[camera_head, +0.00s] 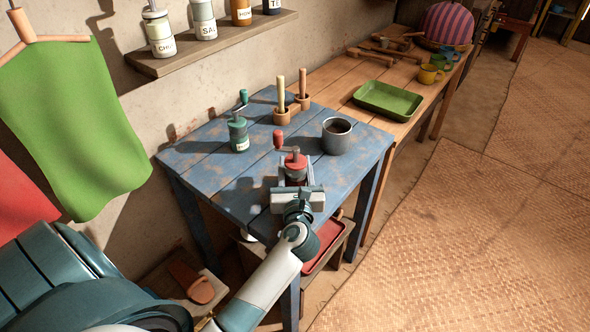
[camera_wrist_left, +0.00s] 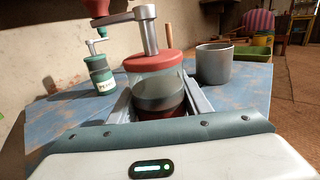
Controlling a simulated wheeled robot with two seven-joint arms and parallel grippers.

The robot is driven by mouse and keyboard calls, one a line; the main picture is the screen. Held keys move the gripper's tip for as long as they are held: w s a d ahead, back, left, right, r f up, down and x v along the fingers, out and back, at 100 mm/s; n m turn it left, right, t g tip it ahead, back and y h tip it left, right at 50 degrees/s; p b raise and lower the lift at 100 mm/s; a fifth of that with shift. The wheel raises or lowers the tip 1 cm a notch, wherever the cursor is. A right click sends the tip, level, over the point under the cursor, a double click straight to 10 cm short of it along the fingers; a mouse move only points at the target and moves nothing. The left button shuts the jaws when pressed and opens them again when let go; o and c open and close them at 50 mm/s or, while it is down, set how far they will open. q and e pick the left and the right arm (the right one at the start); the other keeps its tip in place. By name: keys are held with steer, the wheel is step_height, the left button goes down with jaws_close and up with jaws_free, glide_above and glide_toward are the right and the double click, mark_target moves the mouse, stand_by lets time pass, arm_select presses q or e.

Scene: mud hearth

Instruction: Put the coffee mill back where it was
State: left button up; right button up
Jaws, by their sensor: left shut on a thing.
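The coffee mill has a red lid, a metal crank with a red knob and a clear body with dark contents. It shows near the front of the blue table in the head view (camera_head: 295,160) and upright in the middle of the left wrist view (camera_wrist_left: 155,88). My left gripper (camera_head: 294,178) is shut on its body, with a finger on each side (camera_wrist_left: 158,105). The mill's base is hidden by the gripper, so I cannot tell whether it touches the table. My right gripper is not in view.
A wooden bench with a green tray (camera_head: 388,100) adjoins at right. A shelf (camera_head: 210,45) with jars hangs above.

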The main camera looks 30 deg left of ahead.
arm_select(q)
steer(key=shift+f, duration=0.75)
steer(key=shift+f, duration=0.15)
steer(key=o, duration=1.1)
steer(key=shift+o, duration=0.2)
